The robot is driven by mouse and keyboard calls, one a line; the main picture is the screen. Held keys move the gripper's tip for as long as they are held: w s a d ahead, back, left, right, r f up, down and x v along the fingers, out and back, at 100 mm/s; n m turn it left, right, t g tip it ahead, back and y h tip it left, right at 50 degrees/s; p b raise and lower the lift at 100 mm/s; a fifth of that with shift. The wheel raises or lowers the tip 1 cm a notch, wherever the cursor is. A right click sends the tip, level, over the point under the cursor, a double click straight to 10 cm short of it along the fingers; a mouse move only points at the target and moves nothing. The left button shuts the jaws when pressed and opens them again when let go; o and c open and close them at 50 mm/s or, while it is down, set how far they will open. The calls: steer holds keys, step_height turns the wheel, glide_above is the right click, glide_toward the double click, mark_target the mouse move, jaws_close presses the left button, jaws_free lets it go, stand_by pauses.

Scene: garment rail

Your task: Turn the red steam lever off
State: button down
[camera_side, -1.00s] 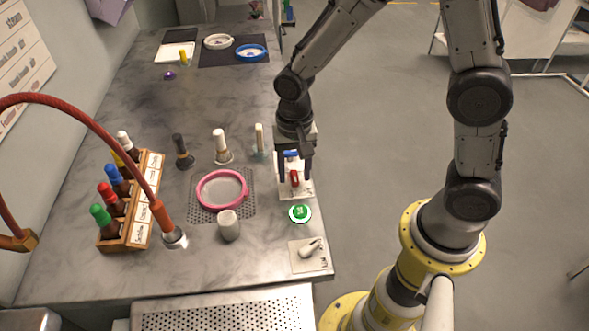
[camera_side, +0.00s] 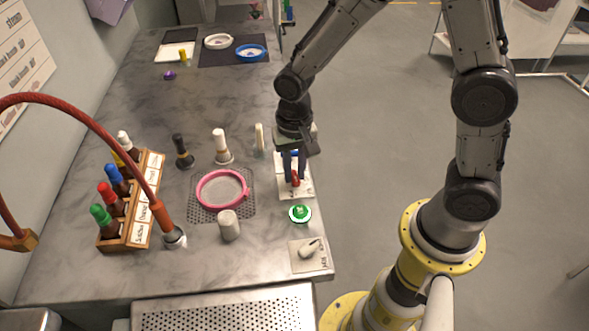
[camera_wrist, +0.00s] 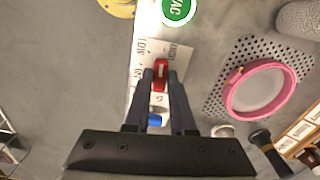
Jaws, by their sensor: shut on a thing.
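The red steam lever (camera_side: 295,181) sits on a white labelled plate (camera_side: 306,189) near the right edge of the grey counter. In the wrist view the red lever (camera_wrist: 161,72) shows between my fingertips, above a blue part (camera_wrist: 155,119) on the same plate. My gripper (camera_side: 295,176) points down over the plate, with its fingers closed on the red lever. It also shows in the wrist view (camera_wrist: 161,78), with a finger on each side of the lever. The fingers hide part of the lever and its base.
Brushes and a bottle rack (camera_side: 132,200) are farther left.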

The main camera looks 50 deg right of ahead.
mark_target(294, 175)
steer(key=n, duration=1.2)
steer(key=shift+n, duration=0.3)
steer(key=shift+r+n, duration=0.1)
steer(key=shift+n, duration=1.8)
steer(key=c, duration=0.8)
jaws_free()
steer(key=shift+o, duration=0.2)
step_height(294, 175, up, 14)
